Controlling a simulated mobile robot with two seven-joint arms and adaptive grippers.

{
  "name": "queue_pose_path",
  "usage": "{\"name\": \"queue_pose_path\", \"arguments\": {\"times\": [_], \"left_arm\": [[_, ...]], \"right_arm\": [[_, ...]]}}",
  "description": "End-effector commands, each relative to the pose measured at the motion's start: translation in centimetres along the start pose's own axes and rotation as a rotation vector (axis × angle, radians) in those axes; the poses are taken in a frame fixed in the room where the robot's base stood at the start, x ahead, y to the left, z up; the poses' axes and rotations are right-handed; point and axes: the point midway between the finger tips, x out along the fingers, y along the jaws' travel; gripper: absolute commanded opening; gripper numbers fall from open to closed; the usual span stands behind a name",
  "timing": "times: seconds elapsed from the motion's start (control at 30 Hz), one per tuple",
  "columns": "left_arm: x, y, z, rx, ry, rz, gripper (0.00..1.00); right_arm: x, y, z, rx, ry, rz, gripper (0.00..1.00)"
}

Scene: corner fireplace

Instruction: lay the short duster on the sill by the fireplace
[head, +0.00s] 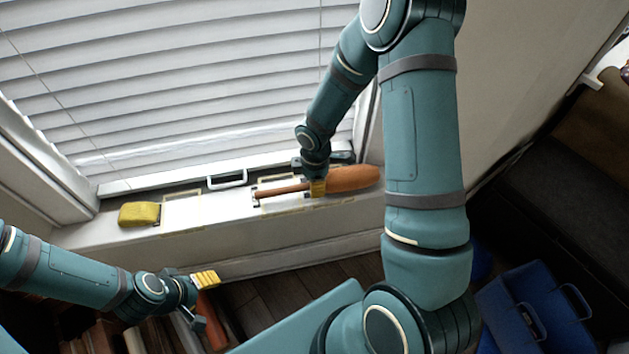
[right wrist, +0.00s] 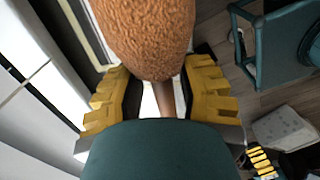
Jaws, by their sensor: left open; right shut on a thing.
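The duster has a fuzzy orange-brown head (head: 352,179) and a thin brown handle (head: 283,190). It lies lengthwise along the right part of the white sill (head: 235,217), its handle pointing left; whether it touches the sill I cannot tell. My right gripper (head: 318,187) is shut on the duster's handle, just beside the head. In the right wrist view the head (right wrist: 145,38) fills the top and the handle (right wrist: 166,98) runs between the yellow-padded fingers (right wrist: 160,100). My left gripper (head: 200,298) is open and empty, low in front of the sill.
A yellow sponge (head: 139,214) sits on the sill's left part. Pale outlined rectangles mark the sill, with bare room between sponge and duster. White blinds (head: 190,80) hang behind. Books (head: 130,338) and an orange object (head: 212,322) are below my left gripper. Blue boxes (head: 535,305) stand at lower right.

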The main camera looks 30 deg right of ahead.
Motion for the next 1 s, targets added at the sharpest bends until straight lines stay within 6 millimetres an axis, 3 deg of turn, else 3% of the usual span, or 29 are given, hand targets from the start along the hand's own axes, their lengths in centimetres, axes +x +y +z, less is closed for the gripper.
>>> {"name": "queue_pose_path", "arguments": {"times": [0.6, 0.63, 0.7, 1.0], "left_arm": [[0.28, -0.11, 0.04, 0.0, 0.0, 0.0, 0.57], [0.27, -0.1, 0.04, 0.0, 0.0, 0.0, 0.57], [0.26, -0.1, 0.04, 0.0, 0.0, 0.0, 0.57], [0.25, -0.09, 0.04, 0.0, 0.0, 0.0, 0.57]], "right_arm": [[0.85, 0.04, 0.01, 0.0, 0.0, 0.001, 0.11], [0.83, 0.04, 0.0, 0.0, 0.0, 0.001, 0.48], [0.81, 0.04, 0.01, 0.0, 0.0, 0.001, 0.7], [0.77, 0.02, 0.01, 0.0, 0.0, 0.001, 0.7]]}}
